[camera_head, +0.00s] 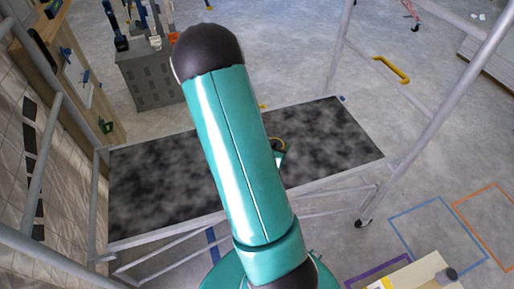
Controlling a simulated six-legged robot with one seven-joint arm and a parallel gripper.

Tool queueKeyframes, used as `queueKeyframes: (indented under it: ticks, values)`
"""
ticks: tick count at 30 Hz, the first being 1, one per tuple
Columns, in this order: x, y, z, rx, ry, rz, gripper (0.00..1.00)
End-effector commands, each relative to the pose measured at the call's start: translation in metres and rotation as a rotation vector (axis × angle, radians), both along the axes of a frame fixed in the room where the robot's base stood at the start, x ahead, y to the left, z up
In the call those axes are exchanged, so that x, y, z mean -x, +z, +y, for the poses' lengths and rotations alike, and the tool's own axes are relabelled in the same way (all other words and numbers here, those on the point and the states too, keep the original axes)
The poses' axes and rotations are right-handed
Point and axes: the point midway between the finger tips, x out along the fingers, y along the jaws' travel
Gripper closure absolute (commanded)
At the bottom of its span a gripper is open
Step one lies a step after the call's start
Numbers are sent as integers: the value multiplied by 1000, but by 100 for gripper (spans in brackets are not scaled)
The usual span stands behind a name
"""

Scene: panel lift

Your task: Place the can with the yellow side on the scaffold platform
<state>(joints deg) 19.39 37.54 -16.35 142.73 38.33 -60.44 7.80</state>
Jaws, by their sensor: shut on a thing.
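The scaffold platform (335,135) is a dark, mottled deck in a light metal frame across the middle of the view. My teal arm reaches over it and hides its centre. A small dark, yellow-edged thing (277,142) peeks out at the arm's right edge; it looks like the can with the yellow side, but most of it is hidden. A small teal and white part of my gripper (280,158) shows just below it. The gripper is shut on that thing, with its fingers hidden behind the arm. I cannot tell whether the can touches the deck.
Scaffold posts and rails (440,110) rise at both sides. A grey cabinet (150,80) with tools stands behind the platform. A pale table (415,275) at the lower right bears a dark-topped cylinder (447,275). The deck's left and right parts are bare.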

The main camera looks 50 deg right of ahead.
Motion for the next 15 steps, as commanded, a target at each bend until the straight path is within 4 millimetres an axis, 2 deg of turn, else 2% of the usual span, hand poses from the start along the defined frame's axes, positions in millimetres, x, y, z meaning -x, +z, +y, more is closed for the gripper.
queueKeyframes:
  ticks: [11, 15]
  values:
    - [-67, -37, -55, 2, 4, -2, 68]
    - [-82, -65, -67, 0, 4, 2, 68]
